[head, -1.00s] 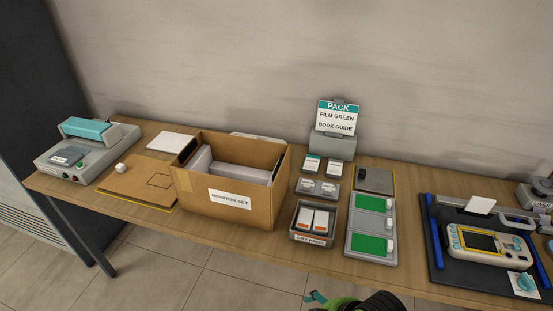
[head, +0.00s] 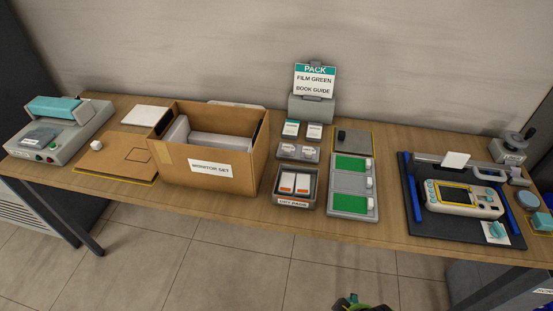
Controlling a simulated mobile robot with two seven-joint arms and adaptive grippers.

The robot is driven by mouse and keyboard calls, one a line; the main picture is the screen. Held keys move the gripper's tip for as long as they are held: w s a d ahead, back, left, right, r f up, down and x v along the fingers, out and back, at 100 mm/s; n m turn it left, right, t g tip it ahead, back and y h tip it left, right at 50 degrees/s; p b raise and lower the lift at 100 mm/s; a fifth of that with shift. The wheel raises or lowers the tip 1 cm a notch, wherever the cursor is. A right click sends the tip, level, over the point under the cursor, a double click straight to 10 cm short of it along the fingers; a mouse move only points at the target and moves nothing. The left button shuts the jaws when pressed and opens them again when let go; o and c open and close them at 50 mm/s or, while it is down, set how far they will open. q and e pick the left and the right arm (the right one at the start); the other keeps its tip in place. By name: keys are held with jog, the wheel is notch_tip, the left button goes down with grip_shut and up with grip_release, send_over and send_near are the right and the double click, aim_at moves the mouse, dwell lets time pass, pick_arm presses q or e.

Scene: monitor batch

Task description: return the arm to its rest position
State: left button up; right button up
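Only a small part of my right gripper (head: 350,302), with green and teal on dark parts, shows at the bottom edge right of centre. It is below and in front of the table, apart from everything on it. Its fingers are mostly cut off by the frame, so I cannot tell whether it is open or shut. My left gripper is not in view.
The wooden table (head: 240,220) carries an open cardboard box (head: 200,150) marked MONITOR SET, a small tray (head: 295,188) of cards, a grey panel with green pads (head: 351,169), and a handheld monitor (head: 463,198) on a dark mat. Floor in front is clear.

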jog(key=s+f+g, duration=0.1)
jog(key=s+f, duration=0.3)
jog(key=f, duration=0.5)
jog(key=s+f, duration=0.3)
jog(key=f, duration=0.6)
jog(key=s+d+f, duration=0.1)
jog(key=s+f, duration=0.3)
jog(key=s, duration=0.2)
jog(key=s+d+f+g, duration=0.1)
jog(key=s+d+f, duration=0.1)
jog(key=s, duration=0.4)
jog(key=shift+f, duration=0.85)
jog(key=shift+c, duration=0.4)
